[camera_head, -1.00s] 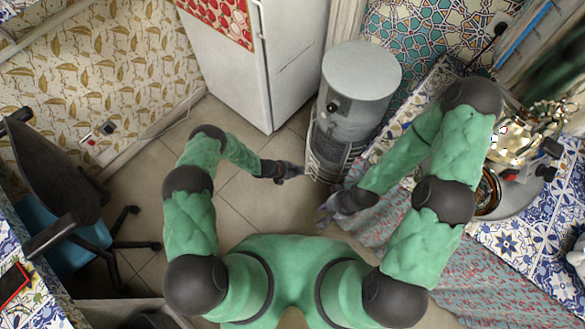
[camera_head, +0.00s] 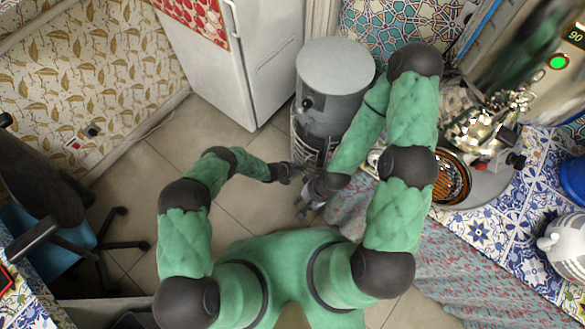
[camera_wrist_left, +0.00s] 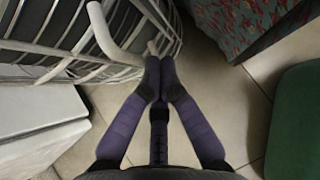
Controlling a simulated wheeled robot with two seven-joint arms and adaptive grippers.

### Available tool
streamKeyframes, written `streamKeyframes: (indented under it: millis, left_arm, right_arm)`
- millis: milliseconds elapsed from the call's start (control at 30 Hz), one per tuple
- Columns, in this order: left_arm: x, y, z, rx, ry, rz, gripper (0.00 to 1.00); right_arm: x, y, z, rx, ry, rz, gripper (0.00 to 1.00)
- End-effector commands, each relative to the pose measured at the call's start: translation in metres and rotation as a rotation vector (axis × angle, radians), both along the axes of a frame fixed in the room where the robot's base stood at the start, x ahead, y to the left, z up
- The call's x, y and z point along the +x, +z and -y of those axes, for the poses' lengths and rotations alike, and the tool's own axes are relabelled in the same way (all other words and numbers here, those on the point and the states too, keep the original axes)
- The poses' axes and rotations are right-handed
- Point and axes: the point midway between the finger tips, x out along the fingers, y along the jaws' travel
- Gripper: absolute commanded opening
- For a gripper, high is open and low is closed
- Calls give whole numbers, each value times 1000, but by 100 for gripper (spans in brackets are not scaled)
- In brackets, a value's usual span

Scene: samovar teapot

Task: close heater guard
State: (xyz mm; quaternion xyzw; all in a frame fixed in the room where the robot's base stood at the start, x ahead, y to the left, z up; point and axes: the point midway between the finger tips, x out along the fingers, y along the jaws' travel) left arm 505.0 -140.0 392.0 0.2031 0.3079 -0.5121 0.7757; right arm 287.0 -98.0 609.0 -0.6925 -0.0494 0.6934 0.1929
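The heater (camera_head: 333,85) is a grey cylinder at the top middle of the head view. Its wire guard (camera_head: 308,148) curves around the lower front; its pale bars fill the upper left of the left wrist view (camera_wrist_left: 60,45), with a thick white handle-like rod (camera_wrist_left: 103,32). My left gripper (camera_head: 296,169) is low beside the guard. In the left wrist view its purple fingers (camera_wrist_left: 159,70) meet at the tips, close to the bars; no clear hold on a bar shows. My right gripper (camera_head: 300,208) is nearer my body, fingers apart and empty, off the guard.
A white fridge (camera_head: 225,60) stands left of the heater. A chair (camera_head: 45,190) is at left; tiled floor between is clear.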

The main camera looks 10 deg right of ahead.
Motion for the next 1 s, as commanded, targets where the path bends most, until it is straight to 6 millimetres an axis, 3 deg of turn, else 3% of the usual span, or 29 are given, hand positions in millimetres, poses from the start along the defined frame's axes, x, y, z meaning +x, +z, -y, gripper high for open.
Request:
streamKeyframes:
  millis: [200,400,1000]
  left_arm:
    - [2,-2,34,-1,-16,3,0]
    - [5,-2,51,-1,-16,1,0]
    - [8,0,59,-1,-14,1,0]
  right_arm:
    - [0,-10,0,0,0,0,31]
    - [0,-16,0,0,0,0,31]
    - [0,-19,0,0,0,0,31]
